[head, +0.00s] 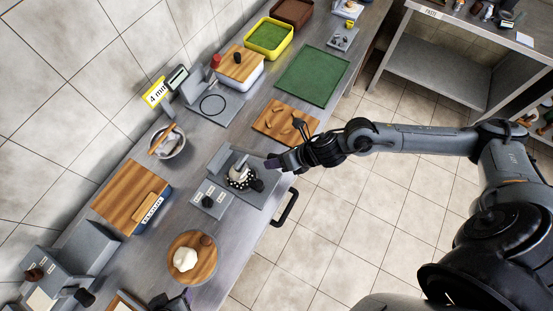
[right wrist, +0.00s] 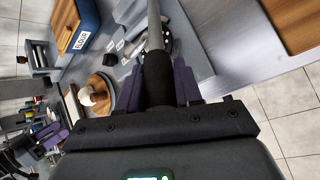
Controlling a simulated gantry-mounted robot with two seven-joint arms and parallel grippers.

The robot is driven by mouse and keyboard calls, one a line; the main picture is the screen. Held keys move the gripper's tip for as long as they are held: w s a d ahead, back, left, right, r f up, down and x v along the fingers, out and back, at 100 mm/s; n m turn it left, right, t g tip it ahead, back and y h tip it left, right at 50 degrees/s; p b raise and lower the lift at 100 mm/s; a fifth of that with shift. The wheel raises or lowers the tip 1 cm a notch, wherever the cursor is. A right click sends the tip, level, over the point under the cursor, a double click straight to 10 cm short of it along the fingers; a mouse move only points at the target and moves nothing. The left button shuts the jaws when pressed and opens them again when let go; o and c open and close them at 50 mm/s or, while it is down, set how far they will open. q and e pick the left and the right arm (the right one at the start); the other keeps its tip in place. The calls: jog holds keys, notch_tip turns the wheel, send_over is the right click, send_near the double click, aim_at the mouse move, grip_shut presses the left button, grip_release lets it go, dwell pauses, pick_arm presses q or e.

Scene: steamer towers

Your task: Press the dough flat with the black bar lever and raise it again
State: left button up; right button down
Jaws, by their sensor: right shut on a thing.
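The grey press (head: 215,165) stands on the counter in the middle of the head view. A pale round thing (head: 238,183) with a black speckled edge sits at its centre; I cannot tell whether it is dough or part of the press. My right gripper (head: 270,163) is at the press's right side. In the right wrist view, its purple fingers are shut around the black grip (right wrist: 157,78) of a grey bar lever (right wrist: 154,28). White dough (head: 185,259) lies on a round wooden board (head: 205,272). My left gripper (head: 187,296) shows only partly at the bottom edge.
A wooden board with curved pieces (head: 272,122) lies just behind my right gripper. A bowl (head: 168,145) and a flour box (head: 152,207) stand left of the press. A green mat (head: 312,75) lies farther back. A black handle (head: 287,208) juts from the counter's front.

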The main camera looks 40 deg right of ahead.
jog(key=c, duration=0.8)
grip_release()
jog(key=shift+v, duration=5.4)
jog(key=shift+c, duration=0.6)
